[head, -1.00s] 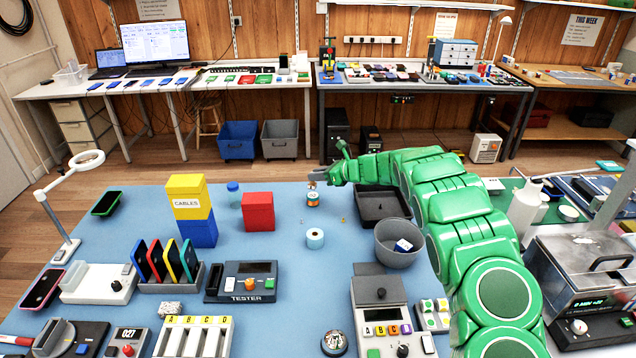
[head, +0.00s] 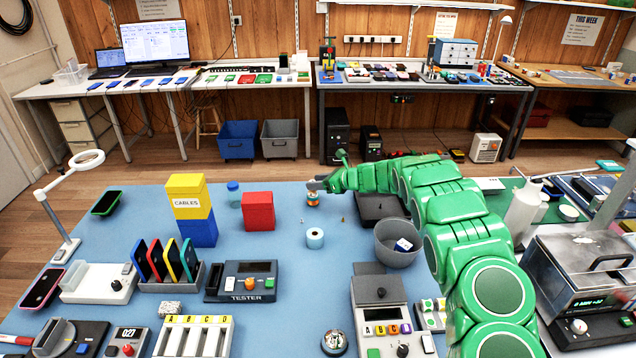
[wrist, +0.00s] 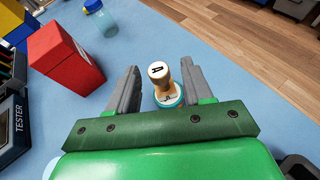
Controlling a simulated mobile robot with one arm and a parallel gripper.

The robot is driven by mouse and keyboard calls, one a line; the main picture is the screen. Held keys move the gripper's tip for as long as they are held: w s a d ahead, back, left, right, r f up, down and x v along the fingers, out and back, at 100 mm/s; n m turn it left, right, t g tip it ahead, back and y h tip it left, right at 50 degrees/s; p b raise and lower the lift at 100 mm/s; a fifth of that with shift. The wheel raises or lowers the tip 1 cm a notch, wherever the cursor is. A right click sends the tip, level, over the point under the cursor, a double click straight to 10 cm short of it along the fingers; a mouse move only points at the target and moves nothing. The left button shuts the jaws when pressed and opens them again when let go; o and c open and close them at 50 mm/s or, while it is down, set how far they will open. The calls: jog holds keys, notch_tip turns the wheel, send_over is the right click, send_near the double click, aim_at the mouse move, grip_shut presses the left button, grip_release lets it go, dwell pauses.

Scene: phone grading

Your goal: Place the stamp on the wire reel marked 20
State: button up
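The stamp (wrist: 161,78) has a wooden handle and a white top with a dark mark. It stands upright on a small reel (wrist: 177,99) with a teal rim, seen from above in the wrist view. In the head view this reel (head: 313,199) shows orange and green on the blue mat, under my gripper (head: 316,185). No number on it is readable. In the wrist view my gripper (wrist: 160,90) has its two grey fingers apart, one each side of the stamp, with gaps visible. In the head view my fingers hide most of the stamp.
A white and blue roll (head: 315,238) stands just in front of the reel. A red box (head: 258,211) and a blue-capped bottle (head: 233,194) are to the left. A dark tray (head: 378,207) and a grey bin (head: 397,243) are to the right. Small bits lie on the mat.

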jog(key=shift+r, duration=0.1)
jog(key=v, duration=1.2)
